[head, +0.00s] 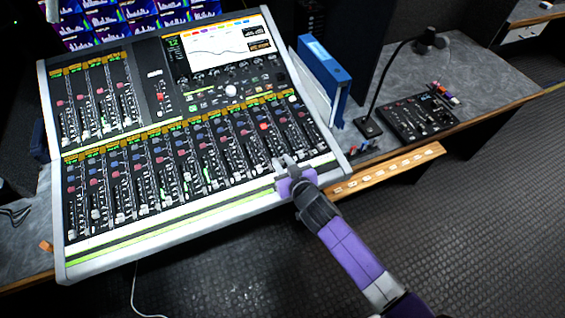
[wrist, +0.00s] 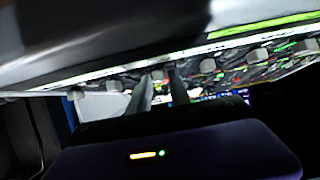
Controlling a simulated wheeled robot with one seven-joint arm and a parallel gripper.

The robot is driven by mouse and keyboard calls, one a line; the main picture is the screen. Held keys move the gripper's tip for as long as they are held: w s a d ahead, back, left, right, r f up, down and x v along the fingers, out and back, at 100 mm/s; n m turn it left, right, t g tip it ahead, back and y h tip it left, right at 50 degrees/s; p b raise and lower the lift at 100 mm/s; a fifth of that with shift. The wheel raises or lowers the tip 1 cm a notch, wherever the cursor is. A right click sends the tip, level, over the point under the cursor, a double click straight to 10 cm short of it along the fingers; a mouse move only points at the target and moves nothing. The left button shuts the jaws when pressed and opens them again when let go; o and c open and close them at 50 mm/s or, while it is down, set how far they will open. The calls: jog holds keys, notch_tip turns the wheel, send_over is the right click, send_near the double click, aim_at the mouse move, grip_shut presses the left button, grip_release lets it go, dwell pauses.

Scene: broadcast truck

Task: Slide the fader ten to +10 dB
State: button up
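The mixing console (head: 165,240) stands on the desk with a lower row of several faders. My gripper (head: 285,161) is over the front right part of that row, reaching in from the lower right. The fader numbers are too small to read, so I cannot tell which is fader ten. My gripper hides part of the console there.
A blue binder (head: 325,70) stands right of the console. A desk lamp (head: 370,124) and a small black control panel (head: 417,117) are farther right. Other fader caps (wrist: 257,56) sit close to the right of my fingers. The floor in front is clear.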

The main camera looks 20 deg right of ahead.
grip_shut()
dwell(1.5)
